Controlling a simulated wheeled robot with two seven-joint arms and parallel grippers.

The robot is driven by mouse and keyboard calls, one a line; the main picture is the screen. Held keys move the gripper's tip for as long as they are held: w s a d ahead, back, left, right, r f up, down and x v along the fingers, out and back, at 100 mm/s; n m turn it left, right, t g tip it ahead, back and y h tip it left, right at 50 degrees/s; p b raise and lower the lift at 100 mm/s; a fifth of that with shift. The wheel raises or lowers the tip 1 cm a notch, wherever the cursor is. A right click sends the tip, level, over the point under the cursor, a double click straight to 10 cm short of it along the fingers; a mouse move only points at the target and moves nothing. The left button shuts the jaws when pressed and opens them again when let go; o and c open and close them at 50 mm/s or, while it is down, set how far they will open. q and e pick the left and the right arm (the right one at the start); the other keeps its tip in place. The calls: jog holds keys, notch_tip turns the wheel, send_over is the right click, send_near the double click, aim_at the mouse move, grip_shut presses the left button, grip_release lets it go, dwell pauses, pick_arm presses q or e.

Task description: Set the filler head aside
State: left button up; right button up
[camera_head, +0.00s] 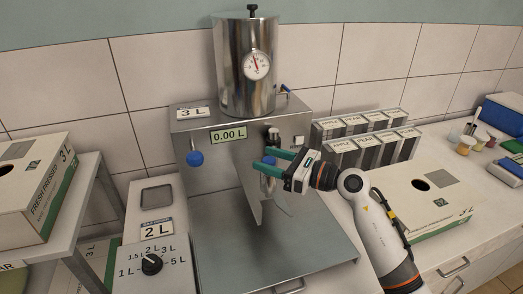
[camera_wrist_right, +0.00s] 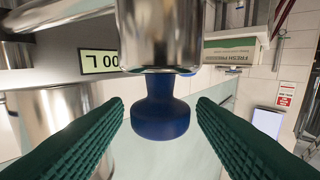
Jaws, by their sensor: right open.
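The filler machine (camera_head: 245,60) is a steel unit with a round gauge and a display reading 0.00 L. What looks like its filler head, a small steel piece (camera_head: 273,134) with a dark top, shows at the front right of the machine. In the right wrist view a steel cylinder (camera_wrist_right: 160,35) ends in a blue waisted knob (camera_wrist_right: 160,112). My right gripper (camera_head: 268,167) is open around this knob. Its green fingers (camera_wrist_right: 160,125) stand on either side, with gaps showing. My left gripper is not in view.
A steel tray (camera_head: 300,245) lies below the machine. A blue knob (camera_head: 195,158) is on the machine's left front. A dial panel (camera_head: 152,263) and a 2 L sign (camera_head: 155,229) stand at left. Cartons (camera_head: 30,195) and labelled packs (camera_head: 362,150) flank the machine.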

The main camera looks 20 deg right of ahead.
jog(key=shift+x, duration=1.15)
grip_shut()
